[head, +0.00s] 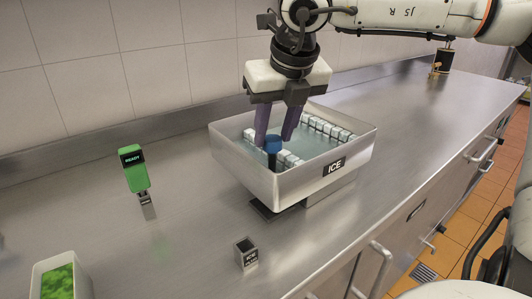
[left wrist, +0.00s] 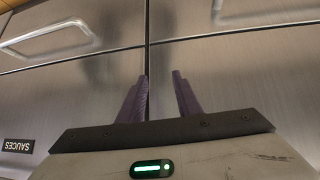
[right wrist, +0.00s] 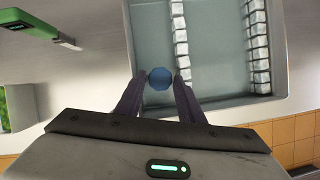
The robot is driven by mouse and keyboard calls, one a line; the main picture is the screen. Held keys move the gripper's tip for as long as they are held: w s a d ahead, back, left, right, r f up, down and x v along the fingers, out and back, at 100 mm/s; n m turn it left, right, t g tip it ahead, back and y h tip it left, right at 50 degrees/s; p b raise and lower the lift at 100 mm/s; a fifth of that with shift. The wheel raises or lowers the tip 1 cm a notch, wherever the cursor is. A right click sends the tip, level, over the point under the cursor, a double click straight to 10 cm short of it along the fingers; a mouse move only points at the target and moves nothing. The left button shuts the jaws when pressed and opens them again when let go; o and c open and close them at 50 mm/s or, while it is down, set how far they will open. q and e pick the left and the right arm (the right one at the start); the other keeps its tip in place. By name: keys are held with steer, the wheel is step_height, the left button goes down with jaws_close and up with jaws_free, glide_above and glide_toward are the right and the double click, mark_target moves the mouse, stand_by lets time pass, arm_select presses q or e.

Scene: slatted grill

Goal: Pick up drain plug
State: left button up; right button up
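The drain plug (head: 273,145), with a blue knob and a dark stem, stands upright inside the steel ICE bin (head: 283,191). Its foot is hard to make out. My right gripper (head: 275,138) points down into the bin, its fingers apart and the knob at the fingertips. In the right wrist view the blue knob (right wrist: 159,78) sits between the open fingertips (right wrist: 160,76); I cannot tell whether they touch it. My left gripper (left wrist: 160,76) is open and empty, facing the cabinet fronts, and is not in the head view.
White cubes (head: 324,126) line parts of the bin. A green READY device (head: 135,172) stands to the left.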

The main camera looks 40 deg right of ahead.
mark_target(270, 153)
steer(key=b+x, duration=0.1)
steer(key=x, duration=0.5)
steer(key=shift+d+f, duration=0.1)
steer(key=shift+f, duration=0.35)
steer(key=c, duration=0.7)
